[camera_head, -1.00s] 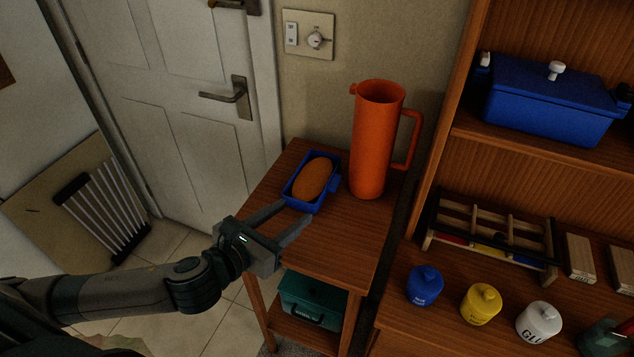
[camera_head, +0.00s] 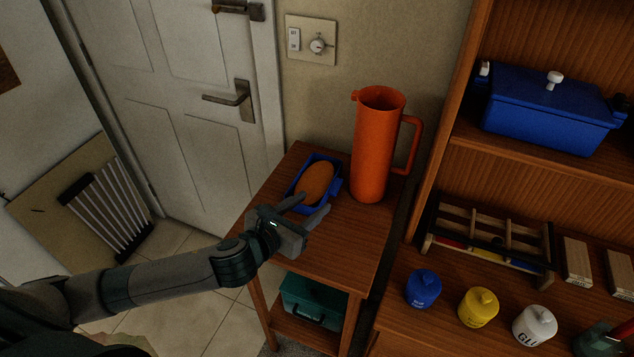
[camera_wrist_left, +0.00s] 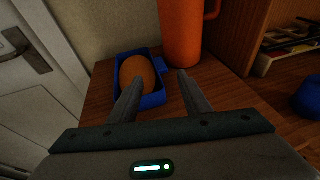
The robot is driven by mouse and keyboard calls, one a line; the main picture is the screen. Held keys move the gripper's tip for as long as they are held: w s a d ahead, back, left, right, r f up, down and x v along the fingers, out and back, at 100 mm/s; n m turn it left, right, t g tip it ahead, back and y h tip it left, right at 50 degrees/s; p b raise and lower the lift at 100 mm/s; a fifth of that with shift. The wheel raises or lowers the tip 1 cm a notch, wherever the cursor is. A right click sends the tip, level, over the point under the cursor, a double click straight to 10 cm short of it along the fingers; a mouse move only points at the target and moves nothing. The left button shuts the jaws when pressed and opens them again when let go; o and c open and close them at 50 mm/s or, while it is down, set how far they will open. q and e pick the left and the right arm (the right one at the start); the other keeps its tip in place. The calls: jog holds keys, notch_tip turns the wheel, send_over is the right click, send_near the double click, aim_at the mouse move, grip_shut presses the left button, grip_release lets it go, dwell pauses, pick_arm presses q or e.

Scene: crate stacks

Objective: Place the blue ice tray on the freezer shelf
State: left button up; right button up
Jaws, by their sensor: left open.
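A small blue tray (camera_head: 333,190) with an orange-brown oval thing (camera_head: 317,181) lying in it stands on a small wooden side table (camera_head: 340,242). The tray also shows in the left wrist view (camera_wrist_left: 154,99), with the oval thing (camera_wrist_left: 137,74) inside. My left gripper (camera_head: 312,202) is open at the tray's near side. In the left wrist view its fingers (camera_wrist_left: 155,84) are apart; the left finger overlaps the tray's near end and the right finger is over bare table. Whether they touch the tray I cannot tell. No freezer shelf is in view. My right gripper is not in view.
A tall orange jug (camera_head: 374,150) stands right beside the tray. A wooden shelf unit at right holds a blue lidded box (camera_head: 550,108), a wooden rack (camera_head: 490,235) and several jars (camera_head: 478,307). A white door (camera_head: 180,100) is behind. The table's front is clear.

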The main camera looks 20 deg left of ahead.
pick_arm(q)
send_near(335, 186)
jog(key=shift+p+x, duration=0.4)
jog(key=shift+x, duration=0.75)
jog(key=shift+w+p, duration=0.4)
jog(key=shift+w, duration=0.15)
jog(key=p+x, duration=0.1)
jog(key=x, duration=0.2)
jog(key=shift+w+d+f, duration=0.15)
jog(key=shift+w+f, duration=0.2)
jog(key=shift+w, duration=0.15)
jog(key=shift+c, duration=0.2)
grip_shut()
